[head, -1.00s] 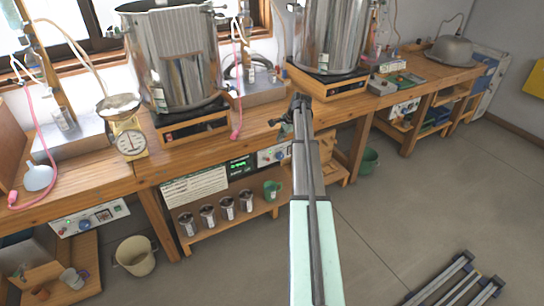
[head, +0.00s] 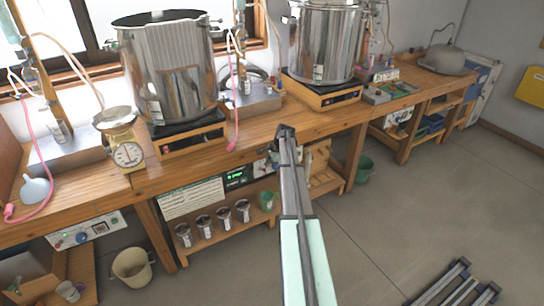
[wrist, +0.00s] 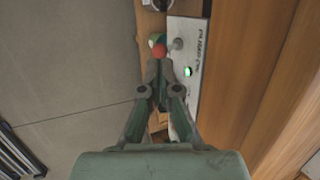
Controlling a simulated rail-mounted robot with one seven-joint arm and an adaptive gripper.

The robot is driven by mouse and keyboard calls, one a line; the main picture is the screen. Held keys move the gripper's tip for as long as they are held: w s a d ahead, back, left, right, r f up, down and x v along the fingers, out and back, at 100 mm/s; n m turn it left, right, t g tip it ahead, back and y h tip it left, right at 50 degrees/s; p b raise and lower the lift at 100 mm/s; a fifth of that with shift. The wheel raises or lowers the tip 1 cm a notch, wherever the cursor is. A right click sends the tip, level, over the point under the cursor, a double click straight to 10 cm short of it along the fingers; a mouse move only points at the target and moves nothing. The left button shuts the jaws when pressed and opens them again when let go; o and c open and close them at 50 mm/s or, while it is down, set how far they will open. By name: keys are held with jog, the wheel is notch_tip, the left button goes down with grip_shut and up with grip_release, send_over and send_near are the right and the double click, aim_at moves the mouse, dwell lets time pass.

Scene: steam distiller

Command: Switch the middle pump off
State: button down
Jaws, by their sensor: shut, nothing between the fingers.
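The middle pump's white panel (head: 258,168) is under the bench front, partly hidden by my arm in the head view. In the wrist view the panel (wrist: 185,95) runs along the wooden bench edge, with lettering, a lit green light (wrist: 188,71) and a grey knob (wrist: 177,44). A red rounded part (wrist: 159,51) shows just beyond my fingertips; I cannot tell whether they touch it. My gripper (wrist: 158,64) is shut and empty, beside the panel's face. In the head view my gripper (head: 284,132) overlaps the bench edge.
Another pump panel (head: 88,232) is under the bench at left. A green-lit display (head: 236,177) and a shelf with several jars (head: 224,217) are left of my arm. A scale (head: 126,152) and large steel pots (head: 168,85) stand on the bench. The floor in front is mostly clear.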

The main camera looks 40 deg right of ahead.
jog(key=shift+x, duration=1.35)
